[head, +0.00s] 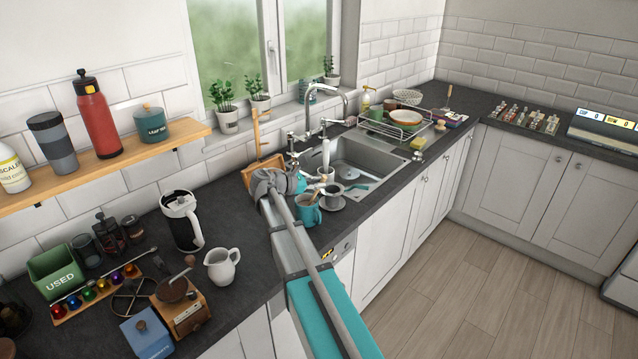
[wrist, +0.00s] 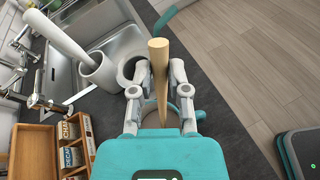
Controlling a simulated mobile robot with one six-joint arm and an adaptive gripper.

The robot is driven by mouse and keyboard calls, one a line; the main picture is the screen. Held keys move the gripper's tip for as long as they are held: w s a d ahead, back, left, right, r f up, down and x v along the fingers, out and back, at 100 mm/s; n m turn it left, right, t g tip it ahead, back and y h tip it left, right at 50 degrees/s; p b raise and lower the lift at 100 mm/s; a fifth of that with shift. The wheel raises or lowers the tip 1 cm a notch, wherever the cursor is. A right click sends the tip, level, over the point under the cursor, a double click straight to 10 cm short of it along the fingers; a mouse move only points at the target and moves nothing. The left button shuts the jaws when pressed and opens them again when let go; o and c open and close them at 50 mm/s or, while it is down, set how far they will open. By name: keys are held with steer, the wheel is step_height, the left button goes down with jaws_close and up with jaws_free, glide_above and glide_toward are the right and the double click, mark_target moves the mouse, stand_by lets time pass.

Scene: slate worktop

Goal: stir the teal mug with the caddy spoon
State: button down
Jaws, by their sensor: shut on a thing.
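The teal mug (head: 308,213) stands on the worktop at the front of the sink, just beyond my forearm in the head view. My gripper (wrist: 159,95) is shut on the wooden caddy spoon (wrist: 159,58), its pale handle between the two fingers in the wrist view. In the head view a short piece of the spoon (head: 313,198) shows at the mug's mouth. The spoon's lower end is hidden, so I cannot tell how deep it reaches. A round rim shows partly behind the fingers in the wrist view.
A grey cup (head: 333,196) on a saucer stands close beside the mug. A white container (wrist: 103,72) with a tall white thing in it is near the sink (head: 368,158). A wooden tea caddy (wrist: 28,150) is close by. A white jug (head: 222,266) stands left of my arm.

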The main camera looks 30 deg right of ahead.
steer(key=shift+r, duration=0.1)
stand_by(0.3)
steer(key=s+d+r+p, duration=0.2)
steer(key=d+r+p, duration=0.1)
steer(key=r+p, duration=0.6)
steer(key=shift+s, duration=0.3)
stand_by(0.8)
steer(key=shift+r, duration=0.1)
stand_by(1.0)
steer(key=shift+r+p, duration=2.5)
steer(key=shift+p, duration=0.2)
steer(key=shift+f, duration=0.1)
